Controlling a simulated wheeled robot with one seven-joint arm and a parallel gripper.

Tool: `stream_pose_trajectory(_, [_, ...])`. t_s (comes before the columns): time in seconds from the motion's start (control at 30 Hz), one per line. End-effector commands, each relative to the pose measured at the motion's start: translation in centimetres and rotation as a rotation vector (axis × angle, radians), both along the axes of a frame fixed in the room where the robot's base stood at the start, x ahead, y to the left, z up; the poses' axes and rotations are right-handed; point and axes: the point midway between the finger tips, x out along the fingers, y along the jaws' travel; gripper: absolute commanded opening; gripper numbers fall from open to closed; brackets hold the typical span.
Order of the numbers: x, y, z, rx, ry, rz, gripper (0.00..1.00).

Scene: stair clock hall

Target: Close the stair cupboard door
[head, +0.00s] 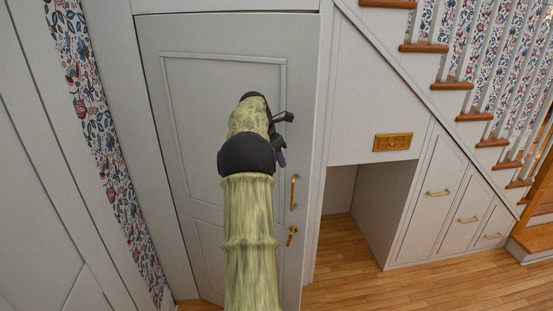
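The stair cupboard door (190,110) is a tall, pale grey panelled door left of the middle of the head view. A brass pull handle (293,193) is on its right side, with a smaller brass fitting (291,236) below. The door stands in or very near its frame; I cannot tell whether it is fully shut. My gripper (284,137) is at the end of my raised arm, in front of the door and above the handle in the picture. It looks apart from the handle. Its fingers are small and partly hidden by my wrist, so their opening is unclear.
Right of the door is an open niche (341,190) under a panel with a brass plate (393,142). Drawer fronts (435,195) with brass pulls follow, under the staircase (458,86). A panelled wall (30,130) stands close on the left. Wooden floor (430,285) is clear at lower right.

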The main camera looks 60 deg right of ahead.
Motion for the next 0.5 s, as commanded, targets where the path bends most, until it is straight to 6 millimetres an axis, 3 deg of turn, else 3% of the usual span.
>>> stream_pose_trajectory(0.03, [0.0,0.0,0.0,0.000,0.000,-0.001,0.29])
stream_pose_trajectory(0.17, [0.0,0.0,0.0,0.000,0.000,-0.001,0.03])
stream_pose_trajectory(0.27, [0.3,0.0,-0.9,-0.002,-0.012,-0.009,0.00])
stream_pose_trajectory(0.37, [1.6,0.0,-3.8,-0.014,-0.057,-0.048,0.00])
stream_pose_trajectory(0.5, [4.6,0.2,-11.0,-0.043,-0.194,-0.174,0.00])
